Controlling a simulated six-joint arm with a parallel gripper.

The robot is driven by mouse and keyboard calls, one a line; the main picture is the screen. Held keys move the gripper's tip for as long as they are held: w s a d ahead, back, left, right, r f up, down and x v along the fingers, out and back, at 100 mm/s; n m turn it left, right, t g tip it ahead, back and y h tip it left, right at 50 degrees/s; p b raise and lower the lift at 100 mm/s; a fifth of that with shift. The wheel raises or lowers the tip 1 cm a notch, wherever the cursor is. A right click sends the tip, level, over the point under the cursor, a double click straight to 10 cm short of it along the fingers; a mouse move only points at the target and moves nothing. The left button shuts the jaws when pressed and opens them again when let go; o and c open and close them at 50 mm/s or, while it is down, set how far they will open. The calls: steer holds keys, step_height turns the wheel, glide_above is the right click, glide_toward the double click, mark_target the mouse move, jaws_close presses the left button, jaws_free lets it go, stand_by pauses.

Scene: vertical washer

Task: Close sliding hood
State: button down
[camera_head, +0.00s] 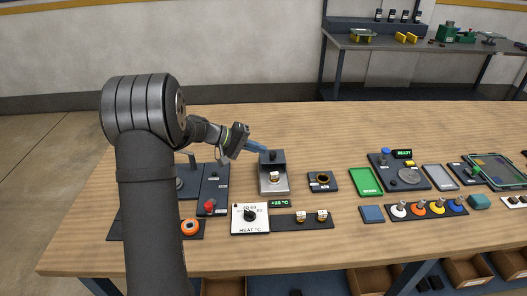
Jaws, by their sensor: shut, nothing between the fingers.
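The sliding hood (266,160) is a dark cover with a small knob on top. It sits over the back part of a metal-coloured base (274,188). The front of the base is uncovered, and a small light-coloured part (275,177) shows there. My gripper (262,149) reaches in from the left with its blue fingers shut and empty. Its tips are at the hood's upper left, by the knob. I cannot tell whether they touch it.
A heat dial panel (236,225) and a strip with two small switches (303,226) lie in front. A dark block with a round ring (313,188) stands to the right, then a green tray (366,191). A red-button panel (218,178) lies left. The table behind is clear.

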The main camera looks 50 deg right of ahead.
mark_target(264, 157)
steer(key=w+f+n+t+h, duration=0.1)
steer(key=w+h, duration=0.1)
steer(key=w+a+f+n+t+h, duration=0.1)
steer(key=w+f+n+h, duration=0.1)
steer(key=w+h, duration=0.1)
steer(key=w+a+f+n+t+h, duration=0.1)
steer(key=w+f+n+h, duration=0.1)
steer(key=shift+w+a+t+h, duration=0.15)
steer(key=shift+a+t+h, duration=0.05)
steer(key=shift+t+h, duration=0.1)
steer(key=x, duration=1)
steer(key=shift+d, duration=0.1)
steer(key=shift+s+a, duration=0.85)
steer(key=shift+s, duration=0.2)
steer(key=shift+s+a, duration=0.4)
steer(key=shift+s, duration=0.2)
steer(key=shift+s+a, duration=1.6)
steer(key=shift+w, duration=0.1)
